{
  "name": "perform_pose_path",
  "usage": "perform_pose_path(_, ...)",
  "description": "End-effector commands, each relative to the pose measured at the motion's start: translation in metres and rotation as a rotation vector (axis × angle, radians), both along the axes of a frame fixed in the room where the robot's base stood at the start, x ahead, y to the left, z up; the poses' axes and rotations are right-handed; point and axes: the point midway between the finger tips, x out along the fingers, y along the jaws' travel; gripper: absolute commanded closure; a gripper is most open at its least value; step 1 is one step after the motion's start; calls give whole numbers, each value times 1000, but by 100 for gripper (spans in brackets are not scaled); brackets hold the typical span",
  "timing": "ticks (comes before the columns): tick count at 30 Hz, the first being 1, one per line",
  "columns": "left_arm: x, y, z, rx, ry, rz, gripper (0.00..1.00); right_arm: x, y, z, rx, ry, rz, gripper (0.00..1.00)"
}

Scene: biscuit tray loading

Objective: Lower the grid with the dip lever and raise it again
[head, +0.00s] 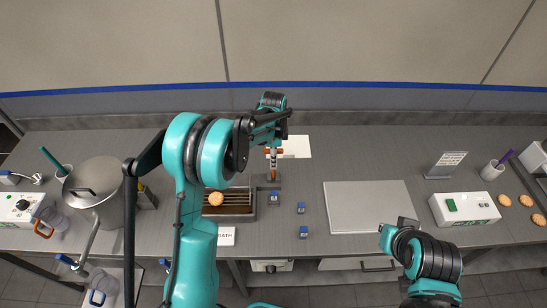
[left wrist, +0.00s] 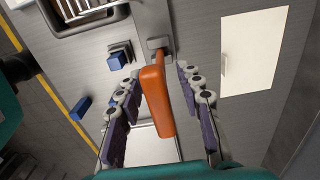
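The dip lever has an orange handle (left wrist: 157,100) that lies between the two spread fingers of my left gripper (left wrist: 159,76) in the left wrist view. Gaps show on both sides of the handle, so the fingers look open around it.
Small blue-topped blocks (head: 301,208) stand right of the bath. A flat grey tray (head: 367,207) lies to the right. A steel pot (head: 96,190) stands left. A white control box (head: 464,208) and several biscuits (head: 503,200) are far right.

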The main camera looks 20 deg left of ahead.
Motion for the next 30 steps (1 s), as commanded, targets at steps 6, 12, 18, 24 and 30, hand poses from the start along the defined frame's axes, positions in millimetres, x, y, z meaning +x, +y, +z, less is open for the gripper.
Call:
perform_pose_path(6, 0, 0, 0, 0, 0, 0, 82, 0, 0, 0, 0, 0, 0, 100)
perform_pose_path(12, 0, 0, 1, 0, 0, 0, 100, 0, 0, 0, 0, 0, 0, 100)
perform_pose_path(18, -2, 0, 0, 3, -10, 0, 100, 0, 0, -1, 0, 0, 0, 100)
perform_pose_path(24, -11, -3, -1, 20, -71, -1, 100, 0, 0, -8, 0, 0, 0, 100)
perform_pose_path(30, -29, -8, -6, 58, -202, -3, 100, 0, 0, -23, 0, 0, 0, 100)
